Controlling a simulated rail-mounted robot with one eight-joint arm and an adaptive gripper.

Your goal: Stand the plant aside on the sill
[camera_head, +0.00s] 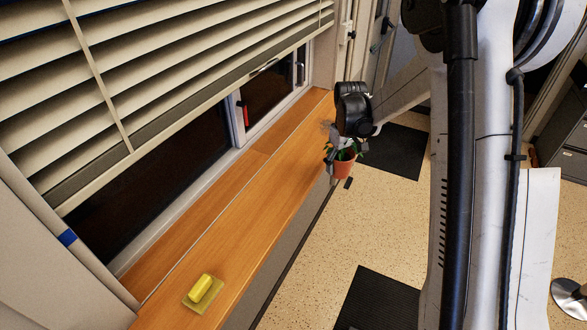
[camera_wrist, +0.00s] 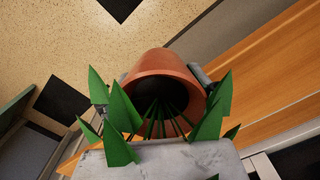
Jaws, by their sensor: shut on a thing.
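The plant is a terracotta pot (camera_head: 344,168) with dark green pointed leaves. In the head view it hangs just right of the far part of the wooden sill (camera_head: 235,225), with floor behind it. My gripper (camera_head: 337,158) is shut on the pot and holds it in the air. In the wrist view the pot (camera_wrist: 170,68) is between the two grey fingers (camera_wrist: 165,80), and green leaves spread in front of it. Part of the fingers is hidden by the pot and leaves. The sill also shows at the right of the wrist view (camera_wrist: 275,80).
A yellow block (camera_head: 201,288) lies on a flat olive pad (camera_head: 204,296) at the near end of the sill. The middle of the sill is clear. Slatted blinds (camera_head: 150,70) hang over the window beside it. Dark mats (camera_head: 396,152) lie on the speckled floor.

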